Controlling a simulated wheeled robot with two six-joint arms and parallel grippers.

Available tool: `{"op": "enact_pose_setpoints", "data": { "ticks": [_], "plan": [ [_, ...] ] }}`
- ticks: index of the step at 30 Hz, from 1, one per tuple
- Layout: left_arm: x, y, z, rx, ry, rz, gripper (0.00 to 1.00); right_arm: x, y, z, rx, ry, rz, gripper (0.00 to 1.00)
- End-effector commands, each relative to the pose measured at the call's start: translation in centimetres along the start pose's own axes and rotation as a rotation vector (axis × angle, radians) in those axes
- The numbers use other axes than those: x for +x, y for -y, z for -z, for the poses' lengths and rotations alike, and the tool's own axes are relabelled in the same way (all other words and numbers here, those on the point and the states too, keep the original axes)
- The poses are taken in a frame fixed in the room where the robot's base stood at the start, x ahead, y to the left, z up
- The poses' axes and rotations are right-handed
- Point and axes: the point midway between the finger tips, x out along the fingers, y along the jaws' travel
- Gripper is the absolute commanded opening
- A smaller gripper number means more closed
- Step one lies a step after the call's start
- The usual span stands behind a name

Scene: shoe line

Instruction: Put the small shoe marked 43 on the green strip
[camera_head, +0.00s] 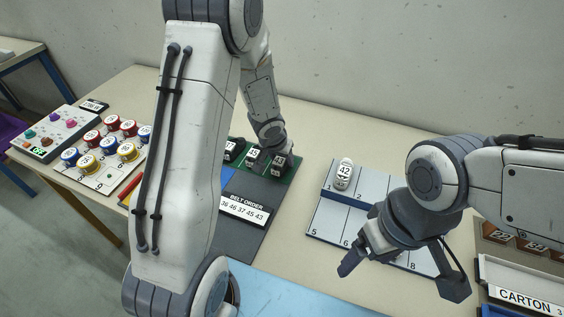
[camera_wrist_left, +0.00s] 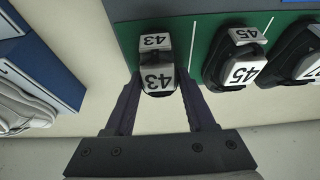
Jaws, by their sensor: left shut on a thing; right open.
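The small black shoe marked 43 (camera_wrist_left: 157,78) is between the two fingers of my left gripper (camera_wrist_left: 158,84), which is shut on it. It is at the right end of the green strip (camera_wrist_left: 190,30), upright, with its white 43 labels showing. I cannot tell whether its sole presses fully on the strip. In the head view my left gripper (camera_head: 277,152) is over this end of the strip. The black shoe marked 45 (camera_wrist_left: 240,65) stands beside it on the strip. My right gripper (camera_head: 403,274) is open and empty over the grey numbered board.
A white shoe marked 42 (camera_head: 344,175) stands on the numbered board (camera_head: 322,222). A third black shoe (camera_wrist_left: 300,60) is on the strip beyond 45. A belt order sign (camera_head: 245,208) lies before the strip. Colored round pieces (camera_head: 88,163) are at the left, a carton tray (camera_head: 525,301) at the right.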

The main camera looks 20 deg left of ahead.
Motion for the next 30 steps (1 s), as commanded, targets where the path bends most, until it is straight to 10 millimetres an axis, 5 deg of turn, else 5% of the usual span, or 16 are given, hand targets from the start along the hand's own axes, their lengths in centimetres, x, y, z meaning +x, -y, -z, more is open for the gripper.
{"op": "enact_pose_setpoints", "data": {
  "ticks": [8,9,11,23,30],
  "plan": [
    [0.3,0.0,-0.1,0.001,0.0,0.0,0.0,0.3,0.0,0.0,0.0,-0.001,0.0,0.83],
    [0.2,0.0,-0.1,0.002,0.0,0.0,0.63,0.2,0.0,0.0,0.0,-0.001,0.0,0.83],
    [0.1,0.0,-0.1,0.002,0.0,0.0,0.85,0.1,0.0,0.0,0.0,-0.001,0.0,0.83],
    [-0.3,0.0,0.1,0.0,0.0,0.0,0.85,-0.4,0.0,0.0,0.0,0.0,0.0,0.83],
    [-5.0,0.0,0.4,0.0,-0.002,0.0,0.85,-3.6,0.3,0.2,0.0,-0.001,0.0,0.83]
  ]
}}
